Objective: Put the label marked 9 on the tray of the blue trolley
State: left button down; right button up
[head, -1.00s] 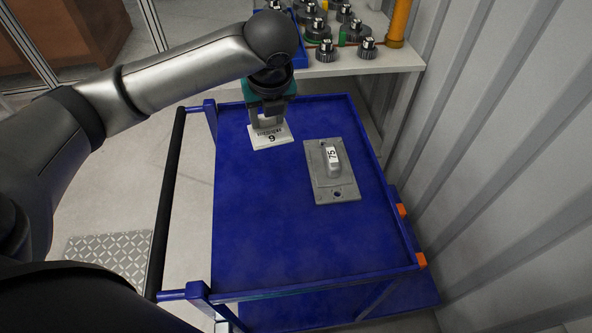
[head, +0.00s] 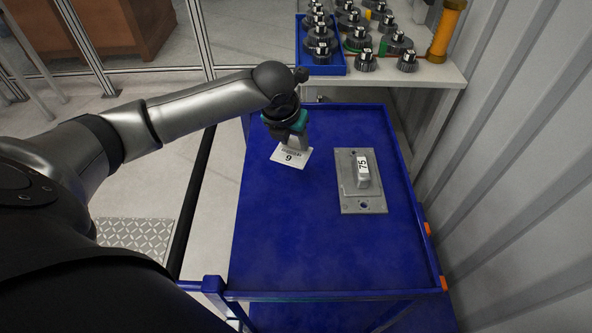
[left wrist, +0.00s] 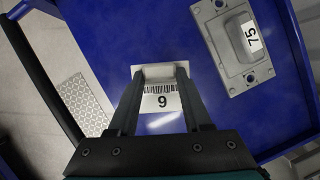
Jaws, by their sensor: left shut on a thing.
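The white label marked 9 (head: 291,156) has a barcode above its number. My left gripper (head: 291,143) is shut on it, over the far left part of the blue trolley's tray (head: 290,240). In the left wrist view the label (left wrist: 161,104) sits between the two fingertips (left wrist: 160,75), its number facing the camera. The label looks tilted and a little above the tray; I cannot tell the exact gap. My right gripper is not in view.
A grey metal plate with a block marked 75 (head: 361,182) lies on the tray, right of the label. Behind stands a white table (head: 440,74) with a blue crate and several dark gears. A corrugated wall (head: 520,170) is at the right. The tray's near part is clear.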

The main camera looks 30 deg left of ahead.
aim_at(289, 157)
pick_arm(q)
notch_tip(289, 157, down, 10)
jog(key=shift+r+b, duration=0.2)
jog(key=shift+b, duration=0.65)
jog(key=shift+c, duration=1.7)
grip_release()
jog(key=shift+f, duration=0.1)
jog(key=p+v, duration=0.3)
jog(key=v, duration=0.8)
jog(key=shift+r, duration=0.2)
jog(key=shift+s+d+r, duration=0.1)
jog(key=shift+s+r, duration=0.1)
jog(key=shift+r, duration=0.2)
